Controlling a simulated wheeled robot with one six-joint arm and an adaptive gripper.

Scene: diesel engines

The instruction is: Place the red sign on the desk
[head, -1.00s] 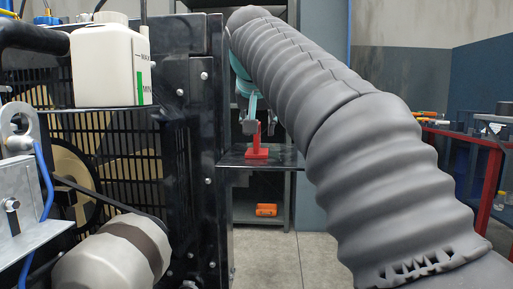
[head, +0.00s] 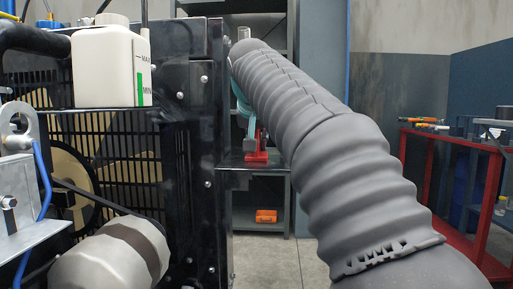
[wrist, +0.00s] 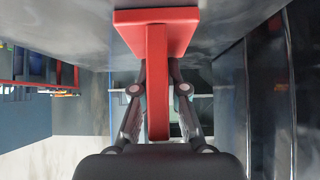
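The red sign (head: 257,150) is upright at the black desk surface (head: 237,167), beside the engine. In the head view, its base seems to be at the surface, but I cannot tell whether it touches. My arm hides the right part of it. In the wrist view, the sign's flat red base (wrist: 155,32) and narrow stem (wrist: 157,100) fill the middle, close to a glossy dark surface. My gripper (wrist: 158,75) has a finger on each side of the stem, drawn in close against it. In the head view, my gripper is mostly hidden behind my arm.
The engine's black frame (head: 208,120) stands close on the left, with a white reservoir (head: 108,68) on it. An orange object (head: 266,216) lies on a lower shelf. A red-framed bench (head: 485,215) with tools stands at the right. Floor is clear below the desk.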

